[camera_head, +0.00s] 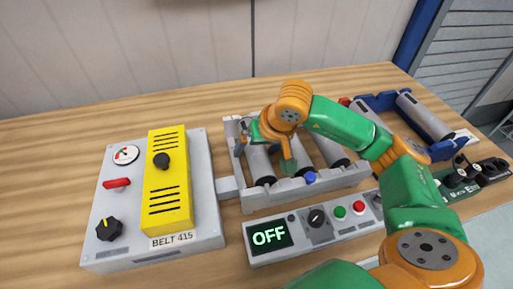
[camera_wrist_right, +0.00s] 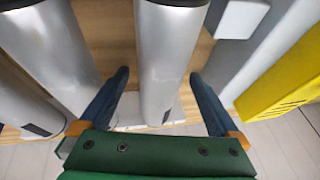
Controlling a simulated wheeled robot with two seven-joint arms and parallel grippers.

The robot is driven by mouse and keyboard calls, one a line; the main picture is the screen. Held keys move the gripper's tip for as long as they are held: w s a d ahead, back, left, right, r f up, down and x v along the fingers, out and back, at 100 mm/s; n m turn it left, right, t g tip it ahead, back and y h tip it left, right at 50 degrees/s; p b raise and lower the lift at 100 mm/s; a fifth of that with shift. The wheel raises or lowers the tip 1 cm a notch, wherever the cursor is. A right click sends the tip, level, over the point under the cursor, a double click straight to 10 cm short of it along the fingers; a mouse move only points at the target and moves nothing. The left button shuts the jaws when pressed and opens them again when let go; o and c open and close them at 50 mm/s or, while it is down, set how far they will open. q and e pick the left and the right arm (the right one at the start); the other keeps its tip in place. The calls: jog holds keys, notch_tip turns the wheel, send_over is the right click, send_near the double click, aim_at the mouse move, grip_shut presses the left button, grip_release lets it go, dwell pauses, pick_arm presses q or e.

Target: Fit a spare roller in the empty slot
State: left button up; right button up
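The grey conveyor frame (camera_head: 228,131) stands mid-table, holding grey rollers; the leftmost roller (camera_head: 259,165) and a roller farther right (camera_head: 329,150) show past my arm. My right gripper (camera_head: 265,152) is over the frame's left part, pointing down. In the right wrist view its blue fingers (camera_wrist_right: 160,88) stand on either side of a roller (camera_wrist_right: 168,45), with a gap at the left finger. Another roller (camera_wrist_right: 45,50) is to the left there. A spare roller (camera_head: 425,115) lies in the blue rack (camera_head: 377,100) at the right. My arm hides part of the frame; no empty slot shows clearly.
A grey box (camera_head: 205,200) with a yellow cover (camera_head: 167,185), marked BELT 415, joins the frame's left. A control panel (camera_head: 290,253) reading OFF stands in front. A green holder (camera_head: 480,182) is at the right edge. Bare table (camera_head: 50,170) lies to the left.

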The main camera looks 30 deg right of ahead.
jog(key=shift+r, duration=0.1)
jog(key=v, duration=0.7)
jog(key=shift+b, duration=0.35)
